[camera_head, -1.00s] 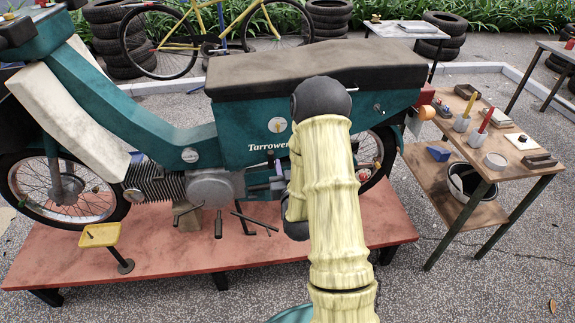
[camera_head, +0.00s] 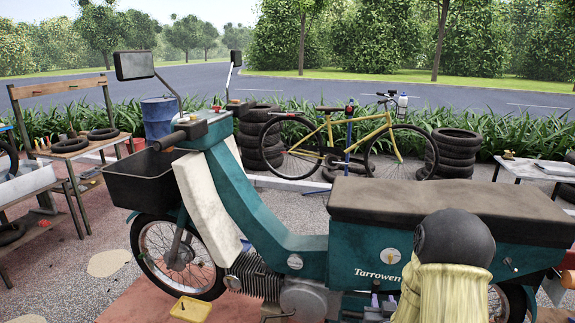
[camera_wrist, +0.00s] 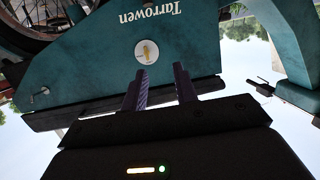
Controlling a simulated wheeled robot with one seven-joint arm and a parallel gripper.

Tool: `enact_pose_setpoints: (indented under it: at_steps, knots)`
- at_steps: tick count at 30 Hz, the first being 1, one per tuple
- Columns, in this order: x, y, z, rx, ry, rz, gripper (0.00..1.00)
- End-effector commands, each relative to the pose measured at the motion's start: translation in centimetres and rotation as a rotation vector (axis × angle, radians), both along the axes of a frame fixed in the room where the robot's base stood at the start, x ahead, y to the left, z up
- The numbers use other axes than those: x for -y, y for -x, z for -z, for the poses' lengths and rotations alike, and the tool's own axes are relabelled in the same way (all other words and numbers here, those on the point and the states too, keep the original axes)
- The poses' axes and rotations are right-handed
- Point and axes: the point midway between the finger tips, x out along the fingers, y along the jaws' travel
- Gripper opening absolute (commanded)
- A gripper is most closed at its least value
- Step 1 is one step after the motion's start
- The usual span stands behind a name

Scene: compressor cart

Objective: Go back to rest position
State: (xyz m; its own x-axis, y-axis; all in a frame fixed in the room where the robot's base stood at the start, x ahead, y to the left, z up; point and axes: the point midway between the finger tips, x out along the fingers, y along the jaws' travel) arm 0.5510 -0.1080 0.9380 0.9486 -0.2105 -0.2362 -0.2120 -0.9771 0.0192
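My gripper (camera_wrist: 160,90) shows in the wrist view with its two dark ridged fingers apart and nothing between them. It is in front of the teal side panel (camera_wrist: 190,40) of the moped, which appears upside down there. In the head view the teal moped (camera_head: 345,262) stands on a reddish platform (camera_head: 125,300). My arm, in a pale yellow cover with a dark joint, rises at the lower right and hides part of the moped's side. In the head view my fingertips are mostly hidden at the bottom edge.
A wooden bench (camera_head: 70,150) with tyres is at the left, and a pale table (camera_head: 530,172) is at the right. A yellow bicycle (camera_head: 335,140) and tyre stacks (camera_head: 455,152) stand behind. Paved ground is open at the lower left.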

Motion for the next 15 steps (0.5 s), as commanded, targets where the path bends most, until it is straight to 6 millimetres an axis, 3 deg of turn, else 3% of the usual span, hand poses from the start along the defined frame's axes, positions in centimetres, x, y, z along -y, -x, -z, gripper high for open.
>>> enact_pose_setpoints:
  at_steps: [1, 8, 15]
  knots:
    - [-0.7, 0.1, -1.3, -0.041, -0.007, -0.017, 0.29]
    - [-3.7, 2.0, -3.1, -0.282, -0.051, -0.078, 0.29]
    - [-6.6, 6.0, -5.5, -0.535, -0.083, -0.129, 0.29]
